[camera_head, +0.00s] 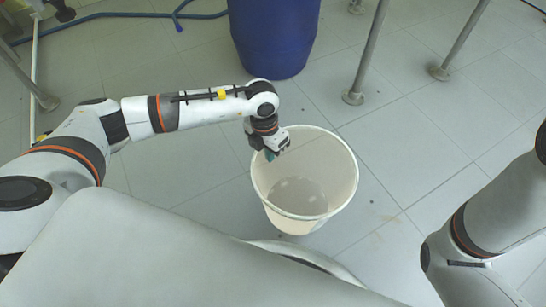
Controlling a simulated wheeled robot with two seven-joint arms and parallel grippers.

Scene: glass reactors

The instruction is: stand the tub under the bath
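The tub (335,192) is a white, open, round bucket on the tiled floor in front of me, and it looks empty. My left gripper (271,152) is at the tub's back-left rim, pointing down, with a teal-tipped finger over the inside of the rim. The gripper's body hides the rim there, so I cannot tell if the fingers are closed on it. My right arm comes in at the right edge, and its gripper is out of view. I cannot make out the bath itself.
A large blue drum (273,35) stands just behind the tub. Metal legs with round feet (353,97) (439,73) stand on the floor at the back right. A blue hose (120,16) lies at the back left. The tiles right of the tub are clear.

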